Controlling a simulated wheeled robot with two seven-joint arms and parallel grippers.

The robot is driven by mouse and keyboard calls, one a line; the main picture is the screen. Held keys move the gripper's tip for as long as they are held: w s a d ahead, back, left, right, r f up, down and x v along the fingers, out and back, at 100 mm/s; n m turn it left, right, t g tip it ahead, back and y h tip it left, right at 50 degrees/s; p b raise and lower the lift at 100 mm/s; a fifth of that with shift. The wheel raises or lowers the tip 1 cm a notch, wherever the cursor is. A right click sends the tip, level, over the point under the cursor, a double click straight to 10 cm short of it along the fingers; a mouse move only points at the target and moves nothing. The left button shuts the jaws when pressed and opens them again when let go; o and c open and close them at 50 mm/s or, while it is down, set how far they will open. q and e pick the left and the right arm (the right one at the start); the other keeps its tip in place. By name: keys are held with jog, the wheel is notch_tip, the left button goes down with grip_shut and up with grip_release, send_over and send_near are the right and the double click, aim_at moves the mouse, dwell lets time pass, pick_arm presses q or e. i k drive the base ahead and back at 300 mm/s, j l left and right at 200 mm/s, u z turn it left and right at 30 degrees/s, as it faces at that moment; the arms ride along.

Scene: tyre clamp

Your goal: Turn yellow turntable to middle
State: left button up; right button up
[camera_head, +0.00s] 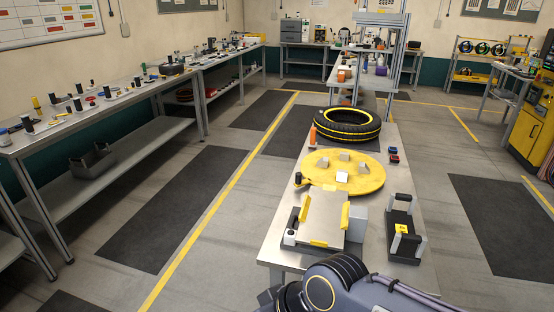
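The yellow turntable (322,183) is a round disc lying flat on the workbench in front of me. Several small light metal blocks stand on its top. A small black knob with an orange part (299,179) is at its left edge. A black tyre with yellow rings (347,125) lies flat just behind the turntable. One of my arms shows at the bottom centre right, in front of the bench's near end. Its gripper cannot be made out clearly, and no gripper is seen touching the turntable. The other gripper is outside the picture.
A metal plate fixture with yellow clamps (323,218) stands at the bench's near end. Floor is free on both sides.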

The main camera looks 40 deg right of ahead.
aim_at(355, 172)
jog(key=i+z, duration=0.2)
jog(key=i, duration=0.4)
jog(key=i+j+z, duration=0.2)
jog(key=i, duration=0.4)
jog(key=i+l+z, duration=0.1)
jog(key=i+z, duration=0.9)
jog(key=z, duration=0.15)
jog(key=i+z, duration=0.2)
jog(key=i+j, duration=0.05)
jog(key=i, duration=0.05)
